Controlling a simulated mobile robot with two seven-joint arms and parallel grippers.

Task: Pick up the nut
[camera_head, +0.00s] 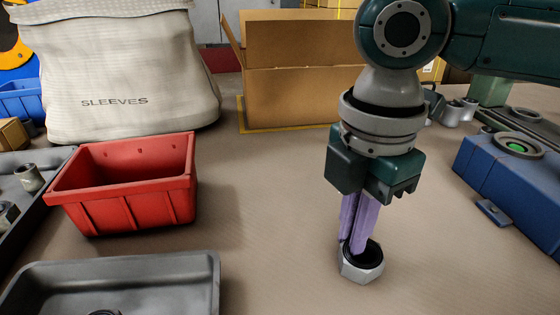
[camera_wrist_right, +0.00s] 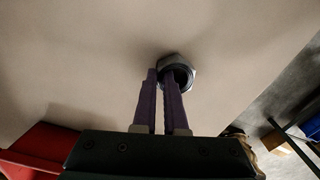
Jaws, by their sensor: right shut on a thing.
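The nut (camera_head: 362,268) is a light grey metal hexagon with a dark threaded hole, on the table in the head view. It also shows in the right wrist view (camera_wrist_right: 186,63). My right gripper (camera_head: 353,246) points down at it with its purple fingers, which also show in the right wrist view (camera_wrist_right: 162,78). The fingers are shut on the nut's wall, one inside the hole and one outside on the left side. The nut looks to be at table level; I cannot tell whether it touches the table. My left gripper is not in view.
A red bin (camera_head: 125,205) and a grey tray (camera_head: 130,268) stand left of the nut. A cardboard box (camera_head: 300,95) and a white sack marked SLEEVES (camera_head: 130,75) stand behind. A blue case (camera_head: 500,180) is at the right. The table around the nut is clear.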

